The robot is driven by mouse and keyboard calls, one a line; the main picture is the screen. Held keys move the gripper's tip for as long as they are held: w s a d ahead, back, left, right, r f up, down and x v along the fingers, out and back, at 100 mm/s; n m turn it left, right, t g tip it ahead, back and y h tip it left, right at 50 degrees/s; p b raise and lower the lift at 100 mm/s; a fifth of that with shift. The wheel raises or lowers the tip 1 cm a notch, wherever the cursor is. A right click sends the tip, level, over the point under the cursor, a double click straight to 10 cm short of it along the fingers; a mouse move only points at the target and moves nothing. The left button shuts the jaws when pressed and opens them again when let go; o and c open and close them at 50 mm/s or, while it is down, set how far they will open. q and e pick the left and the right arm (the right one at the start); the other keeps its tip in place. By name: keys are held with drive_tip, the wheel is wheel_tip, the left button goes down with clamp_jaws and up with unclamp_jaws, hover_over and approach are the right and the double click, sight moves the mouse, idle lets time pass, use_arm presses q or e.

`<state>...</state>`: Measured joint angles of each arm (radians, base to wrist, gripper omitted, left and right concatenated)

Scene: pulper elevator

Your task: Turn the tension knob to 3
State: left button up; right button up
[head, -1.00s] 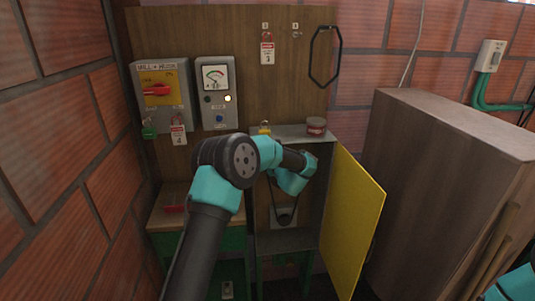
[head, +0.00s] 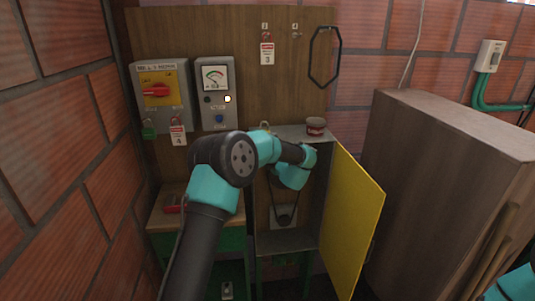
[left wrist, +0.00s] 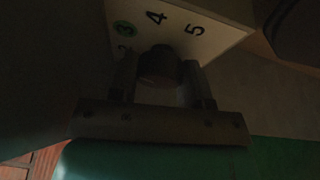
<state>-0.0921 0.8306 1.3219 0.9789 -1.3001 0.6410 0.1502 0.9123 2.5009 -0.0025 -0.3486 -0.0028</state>
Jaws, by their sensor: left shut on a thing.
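The tension knob (left wrist: 158,65) is a dark round knob in the left wrist view. It sits on a pale plate (left wrist: 205,22) printed with numbers; I read 4, 5, a 3 in a green circle, and a faint 2. My left gripper (left wrist: 160,80) has a finger on each side of the knob and is shut on it. The view is dark, and I cannot make out a pointer on the knob. In the head view my left arm reaches into the open cabinet, and its gripper and the knob are hidden there. My right gripper is not in view.
The yellow cabinet door (head: 351,220) stands open right of my arm. A belt (head: 281,205) shows inside the cabinet. A red-and-dark tin (head: 316,126) stands on top. A switch box (head: 159,95) and meter box (head: 216,92) are on the back board. A large wooden box (head: 440,190) stands right.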

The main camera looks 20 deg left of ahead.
use_arm(q)
drive_tip(key=o, duration=0.9)
drive_tip(key=v, duration=1.7)
drive_tip(key=shift+s+d, duration=0.15)
drive_tip(key=shift+d, duration=0.05)
drive_tip(key=s+a+f+m+h, duration=0.1)
drive_tip(key=s+f+m+h, duration=0.2)
drive_tip(key=f+m+h, duration=0.55)
drive_tip(key=s+a+f+m+h, duration=0.3)
drive_tip(key=f+m, duration=0.6)
drive_tip(key=f, duration=0.7)
drive_tip(key=s+d+f+m+g+h, duration=0.1)
drive_tip(key=s+f+m+g+h, duration=0.1)
drive_tip(key=s, duration=0.7)
drive_tip(key=s+d+f+m+g+h, duration=0.1)
drive_tip(key=s+f+m+g+h, duration=0.2)
drive_tip(key=s+f, duration=0.4)
drive_tip(key=s+d+f+m+g+h, duration=0.1)
drive_tip(key=s+f+m+g, duration=0.4)
drive_tip(key=s, duration=0.7)
drive_tip(key=shift+s+m+h, duration=0.1)
drive_tip(key=shift+m+h, duration=0.25)
drive_tip(key=shift+h, duration=0.3)
